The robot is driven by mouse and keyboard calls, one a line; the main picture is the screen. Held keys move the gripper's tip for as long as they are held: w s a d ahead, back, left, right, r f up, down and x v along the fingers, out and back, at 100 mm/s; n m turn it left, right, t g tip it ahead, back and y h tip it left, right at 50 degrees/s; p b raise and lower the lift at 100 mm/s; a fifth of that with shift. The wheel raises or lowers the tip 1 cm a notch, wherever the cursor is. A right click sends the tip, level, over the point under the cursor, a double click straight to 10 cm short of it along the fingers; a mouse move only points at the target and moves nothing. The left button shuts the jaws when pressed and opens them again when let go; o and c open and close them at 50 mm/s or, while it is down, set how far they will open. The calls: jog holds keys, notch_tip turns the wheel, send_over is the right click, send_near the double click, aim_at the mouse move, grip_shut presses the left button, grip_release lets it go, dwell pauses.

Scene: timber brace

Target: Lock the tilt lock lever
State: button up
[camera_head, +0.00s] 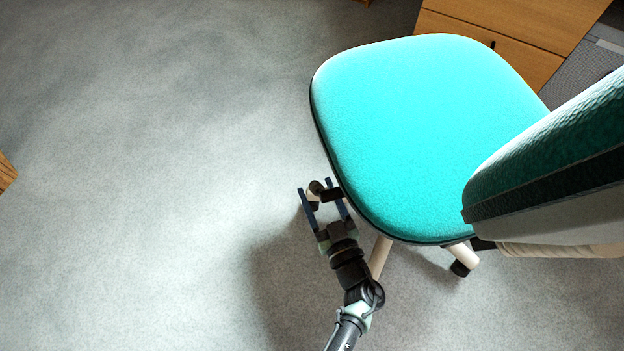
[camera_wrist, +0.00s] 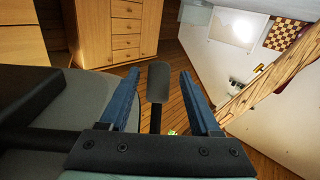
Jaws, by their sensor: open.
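The office chair has a turquoise seat (camera_head: 425,125), and its backrest (camera_head: 550,160) is at the right in the head view. My gripper (camera_head: 314,186) is at the seat's left edge, its two blue fingers open. A dark lever (camera_head: 333,194) shows between the fingers beside the seat edge. In the wrist view the lever's flat dark paddle (camera_wrist: 158,82) stands on a thin stem between the fingertips of my gripper (camera_wrist: 160,76). Gaps show on both sides of it, so neither finger seems to touch it. The lever's inner end is hidden.
The seat underside (camera_wrist: 60,105) fills the left of the wrist view, close to one finger. A chair leg (camera_head: 380,256) and a caster (camera_head: 460,268) show below the seat. A wooden drawer cabinet (camera_head: 510,35) stands behind.

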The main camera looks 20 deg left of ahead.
aim_at(313, 181)
jog(key=shift+b+x, duration=0.85)
jog(key=shift+x, duration=1.35)
jog(key=shift+c, duration=0.3)
jog(key=shift+d, duration=0.1)
grip_shut()
